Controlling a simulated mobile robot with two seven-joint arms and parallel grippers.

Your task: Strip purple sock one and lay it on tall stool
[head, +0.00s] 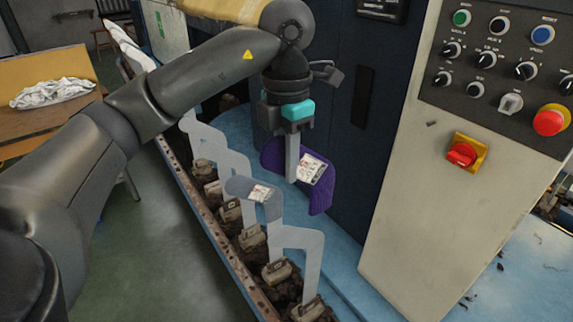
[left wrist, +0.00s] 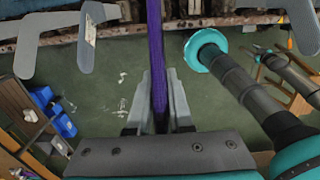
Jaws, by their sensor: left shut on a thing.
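The purple sock (head: 318,192), with a white and red label on it, hangs from my left gripper (head: 292,160) above the blue machine bed. It looks clear of the grey boards, though the gripper hides part of it. In the left wrist view the sock (left wrist: 157,50) is edge-on, a thin purple strip between the shut fingers (left wrist: 157,105). A grey sock with a label (head: 255,190) sits on one board of the row. I cannot identify the tall stool with certainty.
A row of bare grey leg-shaped boards (head: 300,240) stands on the rail. A control cabinet (head: 415,190) with knobs and a red stop button rises at right. A wooden table (head: 75,72) bearing white cloth stands at far left. Green floor (head: 140,240) lies open between.

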